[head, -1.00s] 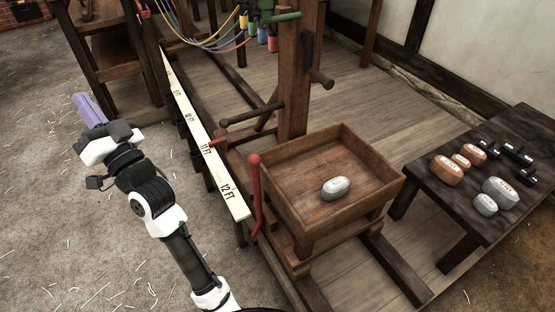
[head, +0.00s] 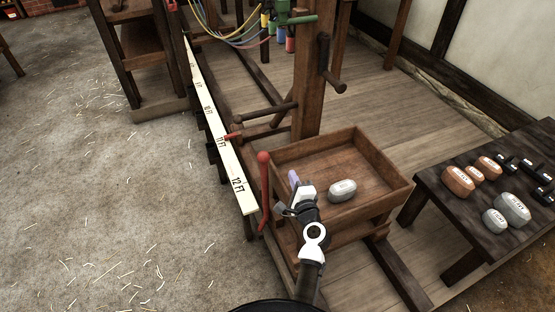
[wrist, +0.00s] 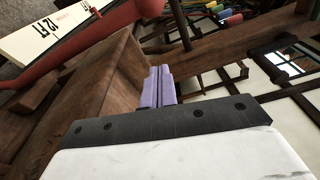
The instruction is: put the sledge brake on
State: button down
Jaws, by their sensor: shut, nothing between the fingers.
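The sledge is a wooden box on a low frame, and its tray (head: 384,157) shows in the head view right of centre. A red lever with a round knob (head: 264,180), which looks like the brake, stands upright at the tray's left side. In the wrist view a red bar (wrist: 95,32) crosses the upper left. My gripper (head: 293,178) is at the tray's near left side, a little right of the red lever and apart from it. Its purple fingers (wrist: 159,86) are together and empty.
A silver weight (head: 342,190) sits in the tray. A dark table (head: 455,238) at the right holds several orange, silver and black weights. A long white scale board (head: 222,150) marked in feet runs along the left of the track. A wooden post (head: 307,90) with handles stands behind the tray.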

jog(key=shift+w, duration=0.1)
jog(key=w+a+p, duration=0.1)
jog(key=w, duration=0.1)
jog(key=w+a+p, duration=0.1)
jog(key=w+a, duration=0.1)
jog(key=w, duration=0.1)
jog(key=w+a+p, duration=0.1)
jog(key=w+a, duration=0.1)
jog(key=shift+w+a+r, duration=0.15)
jog(key=shift+w+r, duration=0.2)
jog(key=shift+r, duration=0.05)
jog(key=shift+s+a+f, duration=0.1)
jog(key=shift+s+a, duration=0.1)
jog(key=shift+a, duration=0.05)
jog(key=shift+a, duration=0.1)
